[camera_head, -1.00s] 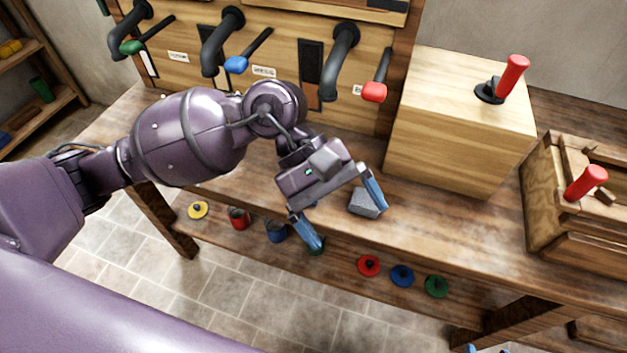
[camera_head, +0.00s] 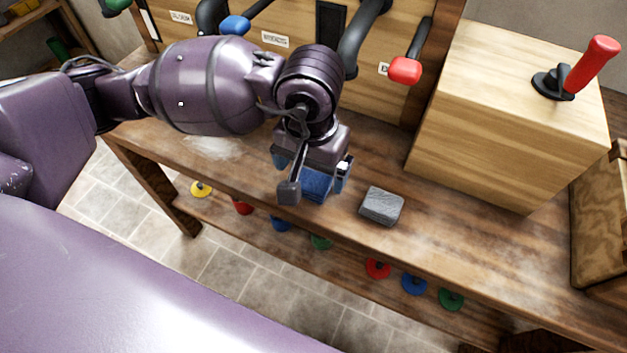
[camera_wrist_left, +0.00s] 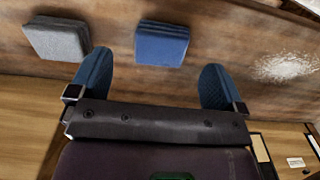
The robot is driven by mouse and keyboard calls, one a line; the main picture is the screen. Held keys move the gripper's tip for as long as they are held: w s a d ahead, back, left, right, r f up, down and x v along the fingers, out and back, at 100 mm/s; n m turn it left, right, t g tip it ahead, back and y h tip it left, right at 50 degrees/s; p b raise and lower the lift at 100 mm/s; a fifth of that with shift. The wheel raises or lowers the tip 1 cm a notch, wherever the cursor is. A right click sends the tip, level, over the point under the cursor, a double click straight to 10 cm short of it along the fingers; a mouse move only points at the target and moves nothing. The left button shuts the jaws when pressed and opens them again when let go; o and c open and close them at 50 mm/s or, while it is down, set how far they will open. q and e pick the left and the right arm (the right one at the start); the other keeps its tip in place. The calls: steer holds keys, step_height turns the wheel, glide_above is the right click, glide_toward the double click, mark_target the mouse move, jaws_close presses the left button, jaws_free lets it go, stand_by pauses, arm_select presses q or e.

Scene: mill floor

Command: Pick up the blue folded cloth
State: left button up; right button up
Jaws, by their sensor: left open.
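The blue folded cloth (camera_head: 316,187) lies on the wooden bench top, partly hidden behind my left gripper in the head view. In the left wrist view the blue cloth (camera_wrist_left: 161,44) shows whole, a neat layered square just beyond the fingertips. My left gripper (camera_head: 311,170) is above the cloth, open and empty. In the wrist view its two blue fingers (camera_wrist_left: 156,64) are spread wide, with the cloth between their lines and apart from both. My right gripper is not in view.
A grey folded cloth (camera_head: 382,206) lies close to the right of the blue one. A wooden box (camera_head: 500,130) with a red lever stands behind it. A white powder patch (camera_wrist_left: 286,67) is on the bench. Coloured knobbed discs (camera_head: 414,284) sit on the lower shelf.

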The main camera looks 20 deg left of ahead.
mark_target(310, 182)
arm_select(q)
steer(key=shift+w+a+f+b, duration=0.15)
steer(key=shift+f+b, duration=0.2)
steer(key=shift+f, duration=1.05)
steer(key=shift+w+a+f+b, duration=0.1)
steer(key=shift+f+b, duration=0.2)
steer(key=shift+f, duration=1.05)
steer(key=shift+c, duration=0.2)
steer(key=c, duration=1)
